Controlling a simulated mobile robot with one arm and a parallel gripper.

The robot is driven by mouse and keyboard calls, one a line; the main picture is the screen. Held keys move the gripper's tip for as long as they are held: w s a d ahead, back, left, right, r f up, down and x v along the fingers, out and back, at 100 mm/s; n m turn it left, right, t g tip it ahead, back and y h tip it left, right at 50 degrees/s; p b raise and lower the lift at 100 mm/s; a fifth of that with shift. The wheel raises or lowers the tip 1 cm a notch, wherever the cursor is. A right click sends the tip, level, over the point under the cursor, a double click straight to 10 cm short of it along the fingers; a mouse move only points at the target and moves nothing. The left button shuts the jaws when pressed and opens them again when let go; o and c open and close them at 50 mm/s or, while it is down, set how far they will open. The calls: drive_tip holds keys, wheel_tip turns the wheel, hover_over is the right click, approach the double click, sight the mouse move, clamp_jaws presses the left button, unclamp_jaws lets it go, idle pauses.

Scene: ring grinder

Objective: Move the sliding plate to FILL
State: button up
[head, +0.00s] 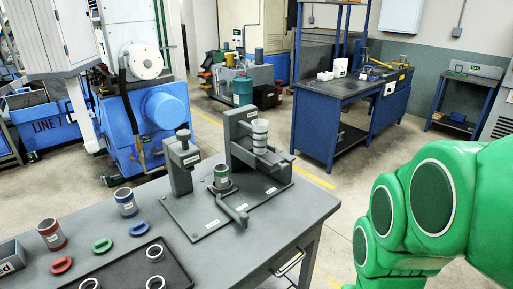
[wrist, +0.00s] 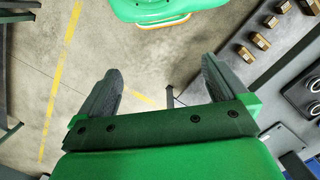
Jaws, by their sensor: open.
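A grey fixture on a flat base (head: 197,214) stands on the bench at the centre of the head view. A short post (head: 181,165) rises at its left and a taller post (head: 232,138) at its right, holding a pale stacked cylinder (head: 260,136) above a flat ledge. I cannot tell for certain which part is the sliding plate; the labels are too small to read. My gripper (wrist: 160,68) is open and empty in the wrist view, over the floor. It is out of the head view.
On the bench (head: 190,265) are a red cup (head: 51,233), a blue cup (head: 125,202), coloured rings and a dark tray (head: 125,274) with pale rings. A blue workbench (head: 330,108) stands behind. Brass blocks (wrist: 261,41) lie on a surface in the wrist view.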

drive_tip(key=shift+w, duration=0.2)
drive_tip(key=c, duration=0.4)
drive_tip(key=w, duration=0.4)
drive_tip(key=w+a+r, duration=0.1)
drive_tip(key=w, duration=0.3)
drive_tip(key=w+a, duration=0.1)
drive_tip(key=w, duration=0.3)
drive_tip(key=shift+w+a+r, duration=0.25)
drive_tip(key=shift+w+r, duration=0.05)
drive_tip(key=shift+r, duration=0.1)
drive_tip(key=c, duration=0.3)
drive_tip(key=t, duration=0.2)
hover_over(244, 213)
drive_tip(key=f, duration=1)
drive_tip(key=shift+s+d+f, duration=0.25)
drive_tip(key=shift+d+f, duration=0.05)
drive_tip(key=shift+c, duration=0.2)
drive_tip(key=shift+w+a+f, duration=0.2)
drive_tip(key=shift+a+f, duration=0.1)
drive_tip(key=shift+f, duration=0.1)
wheel_tip(244, 213, down, 7)
drive_tip(key=shift+f, duration=0.15)
